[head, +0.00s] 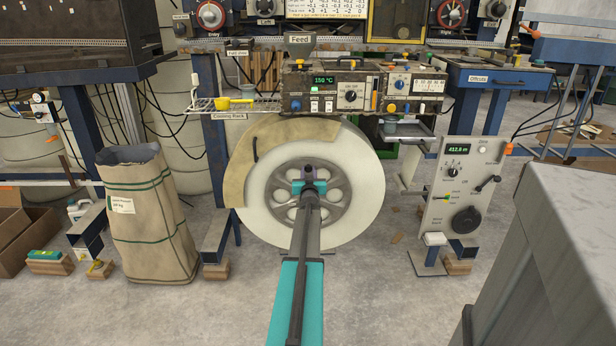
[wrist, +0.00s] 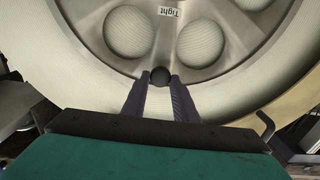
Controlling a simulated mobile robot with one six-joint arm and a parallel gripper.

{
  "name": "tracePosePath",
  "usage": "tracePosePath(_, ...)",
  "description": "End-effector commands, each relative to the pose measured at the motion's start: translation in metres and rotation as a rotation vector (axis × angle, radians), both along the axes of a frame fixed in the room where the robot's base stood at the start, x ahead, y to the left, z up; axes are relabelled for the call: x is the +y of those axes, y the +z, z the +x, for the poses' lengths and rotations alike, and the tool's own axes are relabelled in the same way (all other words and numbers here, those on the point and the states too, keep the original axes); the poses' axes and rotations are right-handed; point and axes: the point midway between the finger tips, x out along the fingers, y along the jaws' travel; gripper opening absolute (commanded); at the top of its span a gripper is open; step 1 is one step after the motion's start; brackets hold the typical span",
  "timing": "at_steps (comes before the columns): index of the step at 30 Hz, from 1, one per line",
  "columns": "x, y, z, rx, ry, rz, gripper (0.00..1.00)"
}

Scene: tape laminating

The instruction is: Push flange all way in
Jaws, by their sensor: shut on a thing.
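The flange (head: 347,195) is a grey metal disc with several round holes, set in the middle of a large white roll (head: 365,205).
A tan curved cover (head: 240,165) with a black handle lies over the roll's upper left. A paper sack (head: 150,215) stands left. A control panel (head: 463,185) stands right, and a grey block (head: 560,240) fills the lower right.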

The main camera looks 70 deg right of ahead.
Motion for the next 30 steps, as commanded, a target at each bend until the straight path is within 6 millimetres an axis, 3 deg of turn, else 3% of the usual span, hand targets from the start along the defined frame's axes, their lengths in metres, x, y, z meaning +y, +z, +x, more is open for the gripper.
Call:
tracePosePath(1, -0.0065, -0.0002, -0.007, -0.001, -0.01, 0.004, 0.0)
tracePosePath(11, -0.0087, 0.0011, -0.0061, -0.002, -0.01, 0.002, 0.0)
tracePosePath(12, -0.0088, 0.0013, -0.0061, -0.002, -0.01, 0.002, 0.28)
tracePosePath(15, -0.0082, 0.0011, -0.0052, -0.002, -0.009, 0.002, 0.44)
tracePosePath(30, -0.0001, 0.0003, -0.0032, 0.0, -0.004, 0.001, 0.44)
